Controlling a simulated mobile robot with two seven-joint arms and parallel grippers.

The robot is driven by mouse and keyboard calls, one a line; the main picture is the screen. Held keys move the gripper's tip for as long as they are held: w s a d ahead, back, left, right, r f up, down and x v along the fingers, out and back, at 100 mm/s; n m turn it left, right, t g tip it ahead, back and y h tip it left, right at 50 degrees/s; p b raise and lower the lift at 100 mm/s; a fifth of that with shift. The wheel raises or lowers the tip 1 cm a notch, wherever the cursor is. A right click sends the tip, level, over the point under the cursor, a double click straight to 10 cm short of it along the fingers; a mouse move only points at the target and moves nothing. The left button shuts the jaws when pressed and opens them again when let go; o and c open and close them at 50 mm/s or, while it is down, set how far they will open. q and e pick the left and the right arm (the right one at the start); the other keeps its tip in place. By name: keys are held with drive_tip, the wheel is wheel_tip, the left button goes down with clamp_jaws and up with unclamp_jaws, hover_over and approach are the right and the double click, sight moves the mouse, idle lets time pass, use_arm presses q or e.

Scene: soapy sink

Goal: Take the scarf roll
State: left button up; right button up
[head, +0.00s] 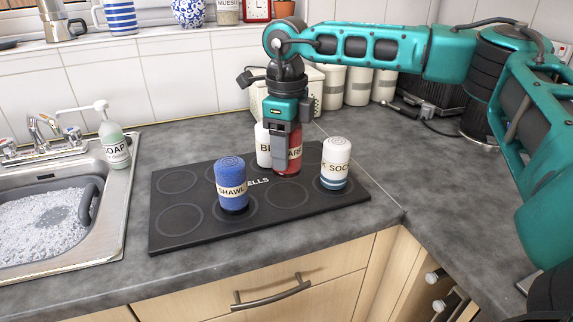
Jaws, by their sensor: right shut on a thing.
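The scarf roll (293,165) is a red roll with a cream label on which "ARF" can be read. It stands upright at the back middle of a black board (165,240) with round marks. My right gripper (284,152) points down from above and is shut on the scarf roll, its fingers covering part of the label. Whether the base of the roll touches the board is hard to tell. My left gripper is not in view.
A blue shawl roll (231,186) stands front left on the board, a white sock roll (335,160) on the right, and a white roll (263,146) close behind the gripper. A soap bottle (114,146) stands by the sink (122,200). Canisters (357,86) line the back wall.

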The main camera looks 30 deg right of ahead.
wheel_tip(320, 180, up, 14)
drive_tip(key=shift+r+p, duration=0.25)
drive_tip(key=shift+p, duration=0.25)
drive_tip(key=shift+a+f, duration=0.1)
